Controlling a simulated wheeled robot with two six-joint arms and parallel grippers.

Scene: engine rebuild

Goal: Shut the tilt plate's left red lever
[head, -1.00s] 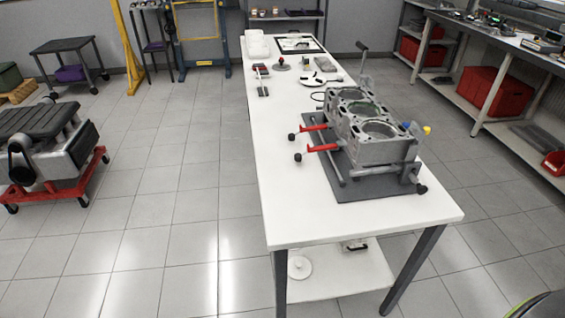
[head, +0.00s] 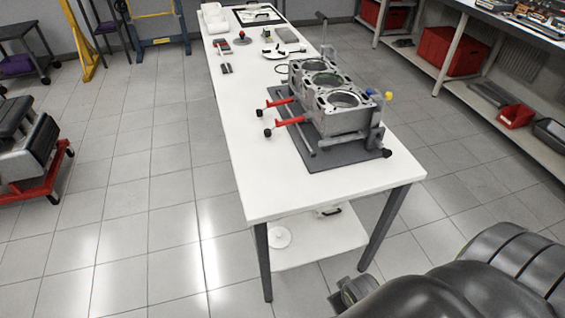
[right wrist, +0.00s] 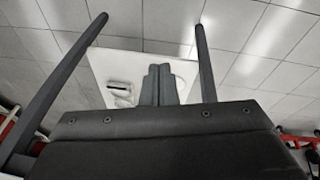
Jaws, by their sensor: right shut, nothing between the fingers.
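The dark grey tilt plate (head: 348,157) lies on the white bench and bears a grey engine block (head: 340,121). Two red levers with black knobs stick out from its left side over the bench: a farther one (head: 281,102) and a nearer one (head: 290,122). Both look extended outward, apart from each other. I cannot tell which one counts as left. My right gripper (right wrist: 156,70) is shut and empty in the right wrist view, where no lever shows. It is away from the plate. My left gripper is in no view.
The white bench top (head: 262,190) is clear in front of and left of the plate. Small parts and a tray (head: 258,16) lie at its far end. A lower shelf (head: 310,243) holds a white disc (head: 279,237). Shelving with red bins (head: 452,51) stands right.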

